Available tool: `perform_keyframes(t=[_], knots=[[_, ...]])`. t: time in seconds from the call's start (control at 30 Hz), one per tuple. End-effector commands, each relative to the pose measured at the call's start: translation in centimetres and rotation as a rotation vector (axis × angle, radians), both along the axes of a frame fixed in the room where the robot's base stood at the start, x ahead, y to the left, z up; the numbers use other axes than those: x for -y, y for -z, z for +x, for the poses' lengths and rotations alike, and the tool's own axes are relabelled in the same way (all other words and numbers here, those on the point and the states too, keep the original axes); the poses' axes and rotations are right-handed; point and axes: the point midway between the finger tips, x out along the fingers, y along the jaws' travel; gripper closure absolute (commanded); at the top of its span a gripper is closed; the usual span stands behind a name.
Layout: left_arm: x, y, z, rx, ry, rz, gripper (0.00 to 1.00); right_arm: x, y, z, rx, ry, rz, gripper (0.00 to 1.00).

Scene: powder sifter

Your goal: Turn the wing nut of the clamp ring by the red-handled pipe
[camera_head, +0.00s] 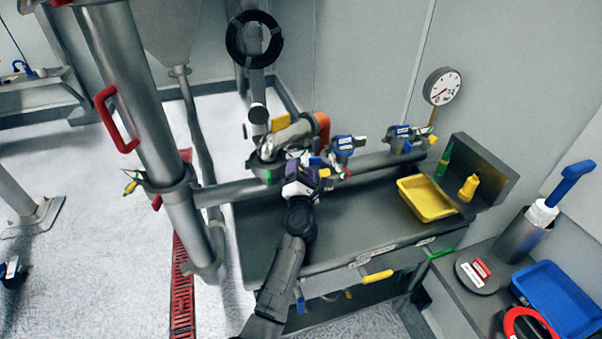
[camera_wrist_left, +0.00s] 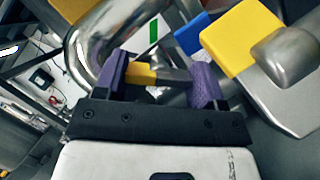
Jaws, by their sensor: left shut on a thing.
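The pipe with the red handle (camera_head: 116,118) stands upright at the left in the head view. A clamp ring (camera_head: 172,185) sits around it, with a small yellow and green part (camera_head: 132,183) at its left side. My left gripper (camera_head: 312,166) is over the horizontal pipe to the right of that upright pipe. In the left wrist view, its purple fingers (camera_wrist_left: 160,80) are shut on a wing nut with a yellow sleeve (camera_wrist_left: 140,74) and a grey metal body. Which clamp ring this nut belongs to is hidden by the gripper. My right gripper is not in view.
Clamps with blue parts (camera_head: 346,144) sit along the horizontal pipe (camera_head: 375,160). A yellow tray (camera_head: 428,213) and a yellow bottle (camera_head: 468,188) stand on the metal bench. A blue tray (camera_head: 560,290) is at the lower right. Another yellow and blue part (camera_wrist_left: 240,38) is close beside the fingers.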

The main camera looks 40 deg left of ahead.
Motion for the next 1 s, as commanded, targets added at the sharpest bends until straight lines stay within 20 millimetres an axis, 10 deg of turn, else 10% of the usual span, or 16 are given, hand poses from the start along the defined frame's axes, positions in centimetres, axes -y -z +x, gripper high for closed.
perform_keyframes(t=[0.17,0.2,0.47,1.0], knots=[[0.0,0.0,0.0,0.001,0.000,-0.001,0.60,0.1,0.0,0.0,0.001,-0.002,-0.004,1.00],[0.0,0.0,0.0,0.000,0.000,-0.001,0.34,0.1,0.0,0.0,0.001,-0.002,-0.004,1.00],[0.0,0.0,0.0,0.001,0.000,-0.001,0.11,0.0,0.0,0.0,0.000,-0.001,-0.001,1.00],[2.3,1.0,-2.8,-0.002,0.000,-0.002,0.11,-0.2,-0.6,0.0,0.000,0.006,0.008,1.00]])
